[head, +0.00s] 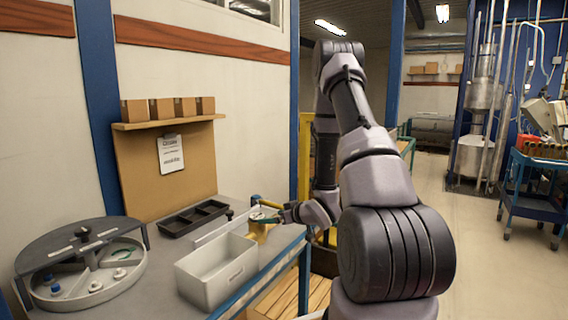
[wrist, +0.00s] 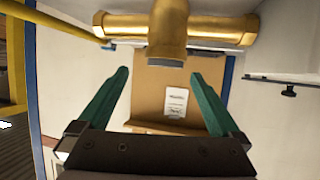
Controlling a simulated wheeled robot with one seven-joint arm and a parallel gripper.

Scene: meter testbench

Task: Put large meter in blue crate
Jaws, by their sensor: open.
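A brass T-shaped body (wrist: 168,28) fills the top of the wrist view. It is seen end-on, and I cannot tell if it is the large meter. In the head view brass (head: 260,230) shows at the bench's right edge, partly hidden by my gripper (head: 268,217). My gripper is open; its two green fingers (wrist: 163,72) point toward the brass body, with nothing held between them. I cannot make out a blue crate in either view.
On the bench (head: 160,285) stand a round grey tray (head: 100,293) with small parts, an empty light grey bin (head: 205,290) and a black divided tray (head: 172,228). A brown backboard (head: 140,180) with clipboard rises behind. A blue cart (head: 530,205) stands far right.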

